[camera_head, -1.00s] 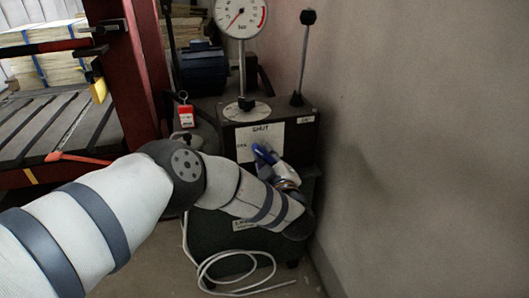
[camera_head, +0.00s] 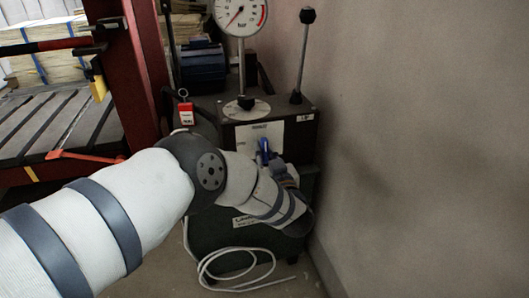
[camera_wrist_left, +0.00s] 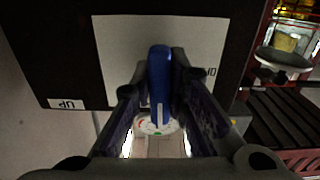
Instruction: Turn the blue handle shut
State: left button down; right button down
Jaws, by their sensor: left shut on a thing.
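The blue handle (camera_head: 264,150) is on the front of a dark box (camera_head: 300,139), in front of a white label plate (camera_head: 245,140). In the head view it stands close to upright. In the left wrist view the blue handle (camera_wrist_left: 160,80) lies between the two dark fingers of my left gripper (camera_wrist_left: 159,88), which are shut on it. In the head view my left gripper (camera_head: 272,160) is mostly hidden behind its own wrist. My right gripper is not in view.
A pressure gauge (camera_head: 241,16) and a black-knobbed lever (camera_head: 303,60) stand on top of the box. A grey wall (camera_head: 430,150) is close on the right. A red post (camera_head: 135,75) stands at left, and a white cable (camera_head: 235,278) lies on the floor.

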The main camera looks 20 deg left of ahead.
pick_arm(q)
jog(key=shift+f+m, duration=0.1)
jog(key=shift+m, duration=0.2)
jog(key=c, duration=1.6)
grip_release()
jog(key=shift+o, duration=0.2)
jog(key=v, duration=1.2)
